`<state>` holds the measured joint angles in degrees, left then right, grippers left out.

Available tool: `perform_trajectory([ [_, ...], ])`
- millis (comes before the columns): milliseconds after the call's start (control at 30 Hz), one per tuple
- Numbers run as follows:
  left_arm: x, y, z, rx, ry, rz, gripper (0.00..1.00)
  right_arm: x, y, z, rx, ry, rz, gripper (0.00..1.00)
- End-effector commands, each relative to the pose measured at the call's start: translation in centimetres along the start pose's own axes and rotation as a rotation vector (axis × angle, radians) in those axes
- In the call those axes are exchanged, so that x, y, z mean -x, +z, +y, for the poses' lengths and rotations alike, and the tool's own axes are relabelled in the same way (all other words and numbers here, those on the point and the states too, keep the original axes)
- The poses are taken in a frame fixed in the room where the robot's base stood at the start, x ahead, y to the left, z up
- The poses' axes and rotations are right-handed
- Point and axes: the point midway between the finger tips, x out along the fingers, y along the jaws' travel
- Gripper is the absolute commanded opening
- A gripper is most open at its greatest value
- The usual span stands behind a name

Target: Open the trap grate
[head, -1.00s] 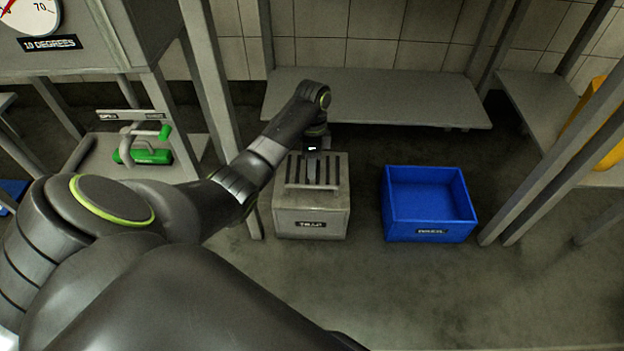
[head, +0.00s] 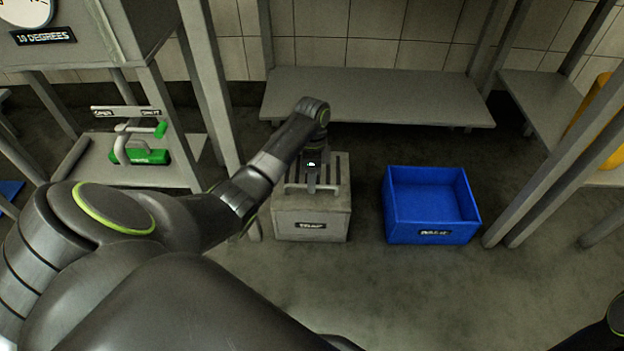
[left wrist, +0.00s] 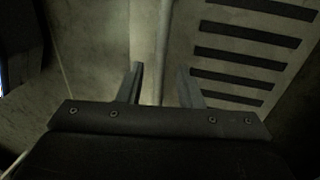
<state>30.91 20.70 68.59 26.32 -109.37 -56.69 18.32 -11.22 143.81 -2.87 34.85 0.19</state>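The trap is a grey box labelled TRAP (head: 311,227) on the floor in the middle of the head view. Its top is a slotted grate (head: 335,167), with a light bar handle (head: 293,187) along the front edge. My left gripper (head: 311,188) points down at the handle. In the left wrist view the gripper's two fingers (left wrist: 161,88) are apart, with a thin bar (left wrist: 163,45), seemingly the handle, between them and gaps on both sides. The grate slots (left wrist: 247,55) lie to the right. The grate looks shut on the box. My right gripper is out of view.
A blue open crate (head: 432,228) stands right of the trap, with bare floor between. A low grey shelf (head: 380,95) is behind. Metal posts (head: 210,85) stand at the left. A green-handled valve (head: 145,156) sits on the left shelf.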

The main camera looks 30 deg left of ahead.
Motion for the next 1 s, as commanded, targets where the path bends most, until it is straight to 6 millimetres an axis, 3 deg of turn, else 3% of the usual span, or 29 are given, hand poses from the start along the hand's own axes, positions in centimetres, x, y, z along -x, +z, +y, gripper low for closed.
perform_trajectory([
  [333,-0.11,0.01,0.01,0.0,0.0,0.0,0.31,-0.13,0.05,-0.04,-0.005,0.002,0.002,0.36],
  [567,-0.1,0.01,0.01,0.0,0.0,0.0,0.01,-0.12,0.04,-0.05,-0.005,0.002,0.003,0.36],
  [1000,0.01,0.01,0.03,0.0,0.0,0.0,0.0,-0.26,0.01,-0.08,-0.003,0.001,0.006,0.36],
])
